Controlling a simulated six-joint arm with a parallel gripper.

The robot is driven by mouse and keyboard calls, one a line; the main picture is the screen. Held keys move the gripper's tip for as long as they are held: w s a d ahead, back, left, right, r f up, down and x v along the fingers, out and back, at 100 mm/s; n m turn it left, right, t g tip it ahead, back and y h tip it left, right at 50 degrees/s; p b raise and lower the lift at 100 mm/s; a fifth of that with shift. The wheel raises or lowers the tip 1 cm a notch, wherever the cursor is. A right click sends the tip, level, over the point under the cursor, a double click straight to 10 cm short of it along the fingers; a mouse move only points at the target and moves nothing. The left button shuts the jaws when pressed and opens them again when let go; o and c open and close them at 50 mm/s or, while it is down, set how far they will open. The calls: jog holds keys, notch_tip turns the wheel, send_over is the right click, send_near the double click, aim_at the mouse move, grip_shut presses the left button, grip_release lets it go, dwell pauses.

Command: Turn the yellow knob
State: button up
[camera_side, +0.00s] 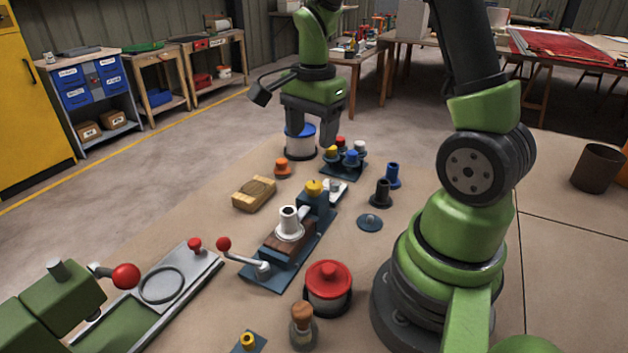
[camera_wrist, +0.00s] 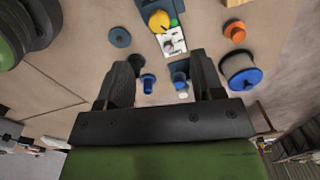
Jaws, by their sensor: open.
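A yellow knob (camera_side: 314,187) sits on top of a dark blue block beside a small white panel (camera_side: 335,189). In the wrist view, the yellow knob (camera_wrist: 159,20) is at the top middle, beyond my fingertips, with a green button (camera_wrist: 174,22) beside it. My gripper (camera_side: 313,138) is open and points down, behind the knob and apart from it, above the far end of the bench by a tray of coloured pegs. In the wrist view, my gripper (camera_wrist: 162,72) has its fingers spread, with blue pegs visible between and below them.
The peg tray (camera_side: 343,168) and a blue-lidded tin (camera_side: 300,140) are close to my gripper. An orange knob (camera_side: 282,167), a wooden block (camera_side: 254,194), a vise-like fixture (camera_side: 283,250), a red-lidded tin (camera_side: 328,287) and dark pegs (camera_side: 381,193) stand around the knob.

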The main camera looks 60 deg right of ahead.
aim_at(314, 184)
jog(key=shift+m, duration=0.5)
jog(key=f, duration=0.7)
jog(key=d+f, duration=0.1)
jog(key=f, duration=0.3)
jog(key=shift+f, duration=0.25)
jog(key=shift+c, duration=0.3)
jog(key=c, duration=0.9)
jog(key=shift+o, duration=0.2)
